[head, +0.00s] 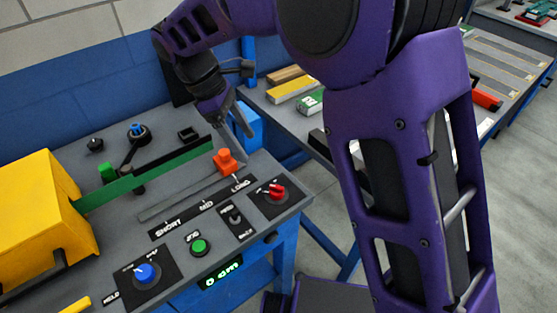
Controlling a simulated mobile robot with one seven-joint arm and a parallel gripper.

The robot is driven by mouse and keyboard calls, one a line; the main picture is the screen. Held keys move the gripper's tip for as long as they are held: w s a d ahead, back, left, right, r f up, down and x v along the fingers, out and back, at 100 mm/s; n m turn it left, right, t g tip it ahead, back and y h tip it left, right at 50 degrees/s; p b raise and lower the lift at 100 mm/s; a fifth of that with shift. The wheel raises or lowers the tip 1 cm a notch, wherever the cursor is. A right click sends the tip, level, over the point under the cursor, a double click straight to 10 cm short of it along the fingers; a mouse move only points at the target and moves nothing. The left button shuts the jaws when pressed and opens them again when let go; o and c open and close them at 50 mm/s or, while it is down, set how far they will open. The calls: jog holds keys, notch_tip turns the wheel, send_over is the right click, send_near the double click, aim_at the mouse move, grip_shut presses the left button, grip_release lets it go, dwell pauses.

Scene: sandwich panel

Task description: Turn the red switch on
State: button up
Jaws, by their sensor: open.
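A red rotary switch (277,191) sits on a black plate at the right front of the grey panel. Its exact pointer direction is too small to read. My gripper (242,126) is open and empty above the back right part of the panel. It is behind and to the left of the red switch, apart from it. An orange-red slider block (224,160) stands on the panel just below my gripper in the picture.
A blue knob (145,273), a green button (199,246) and a small black toggle (235,216) are along the front. A green bar (150,171) runs from the yellow box (38,215). A side bench (285,113) holds several items.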

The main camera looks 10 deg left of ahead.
aim_at(274, 186)
jog(key=b+x, duration=0.2)
jog(key=x, duration=1.4)
jog(key=shift+d, duration=0.15)
jog(key=shift+c, duration=0.3)
jog(key=shift+r, duration=0.1)
grip_shut()
